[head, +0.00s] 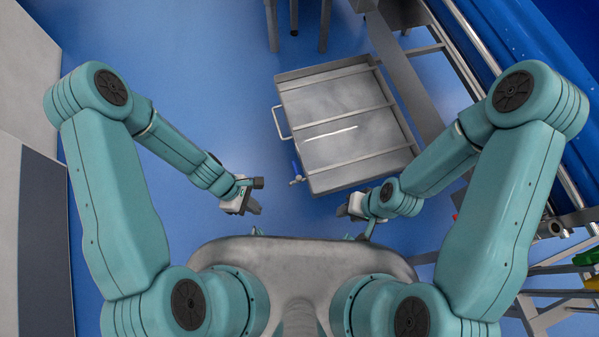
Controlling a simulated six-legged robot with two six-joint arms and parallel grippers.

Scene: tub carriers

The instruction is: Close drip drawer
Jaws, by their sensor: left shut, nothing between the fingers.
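The drip drawer (325,168) is a shallow grey metal tray with cross bars, standing out to the left from the metal frame on the right. Its bar handle (279,123) is on its left side. A small blue-handled tap (296,172) sits near its lower left corner. My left gripper (254,207) is shut and empty, below and left of the drawer, apart from the handle. My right gripper (345,211) is just below the drawer's near edge; its fingers are too small to tell open or shut, and I see nothing held.
A metal frame (405,75) and blue machinery with rails run along the right. Metal legs (323,25) stand at the top. A grey cabinet or wall (40,235) is at the far left. Blue floor (190,85) left of the drawer is clear.

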